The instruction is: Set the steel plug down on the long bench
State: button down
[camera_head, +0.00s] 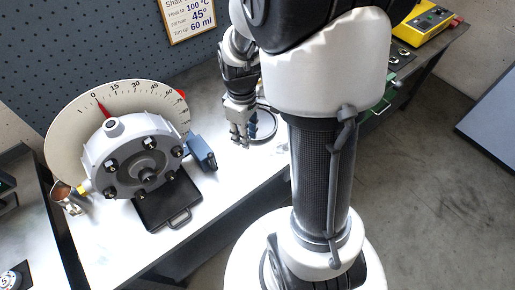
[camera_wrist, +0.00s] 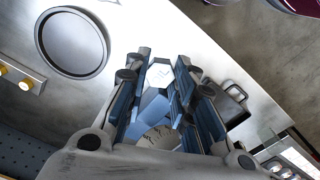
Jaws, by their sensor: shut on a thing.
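My gripper (camera_head: 240,138) points down over the long bench (camera_head: 232,185), close beside a dark-rimmed round dish. In the wrist view my gripper (camera_wrist: 164,70) has its blue-padded fingers closed around a pale, faceted metal piece, which I take to be the steel plug (camera_wrist: 160,74). Much of the piece is hidden by the fingers, and it cannot be made out in the head view. Whether it touches the bench top cannot be told.
The round dish (camera_wrist: 72,42) lies beside my gripper. A grey rotor (camera_head: 133,158) with a dial (camera_head: 68,122) stands left on the bench, with a black handled plate (camera_head: 166,205) before it and a blue-grey block (camera_head: 201,153) beside it. A yellow device (camera_head: 425,23) is at the back right.

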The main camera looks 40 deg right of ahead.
jog(key=b, duration=0.5)
send_near(248, 172)
notch_tip(248, 172, down, 6)
jog(key=shift+a+r, duration=0.1)
jog(key=shift+r, duration=0.15)
jog(key=shift+f+b, duration=0.3)
jog(key=shift+f, duration=0.15)
jog(key=c, duration=1.3)
grip_release()
jog(key=shift+r, duration=0.1)
jog(key=shift+c, duration=0.2)
jog(key=s+a+r+m+t+p, duration=0.1)
jog(key=s+a+r+p, duration=0.15)
jog(key=r, duration=1.05)
jog(key=s+a+r+m+t+p, duration=0.1)
jog(key=a+r+p, duration=0.15)
jog(key=r, duration=1.05)
jog(key=s+a+r+m+t, duration=0.2)
jog(key=s+a+r, duration=0.3)
jog(key=s+r, duration=0.3)
jog(key=shift+s+a+r+m+t, duration=0.15)
jog(key=shift+s+a+m+t, duration=0.2)
jog(key=shift+s+m, duration=0.45)
